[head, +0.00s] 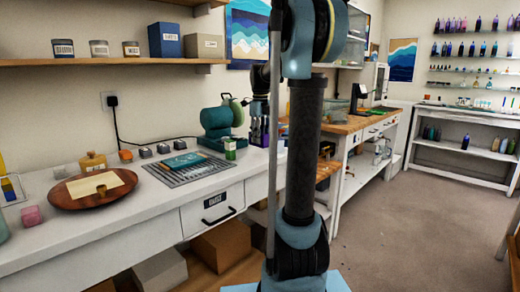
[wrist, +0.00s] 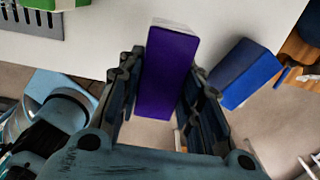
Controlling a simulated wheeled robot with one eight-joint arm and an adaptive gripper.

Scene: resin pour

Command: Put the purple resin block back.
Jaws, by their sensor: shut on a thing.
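The purple resin block (wrist: 166,75) is between the two fingers of my gripper (wrist: 163,82) in the wrist view, with a paler end face away from the palm. My gripper is shut on it. The block's far end overlaps the white counter in the picture; I cannot tell whether it touches. In the head view my gripper (head: 260,105) points down beyond the counter's far end, partly behind my arm, with a small purple patch (head: 257,135) below it.
A blue block (wrist: 245,73) stands close to the right finger in the wrist view. A slotted grey rack (head: 180,168) lies on the white counter (head: 130,222), with a green-labelled bottle (head: 230,149) and a teal machine (head: 217,121) near it. A wooden plate (head: 75,195) is at left.

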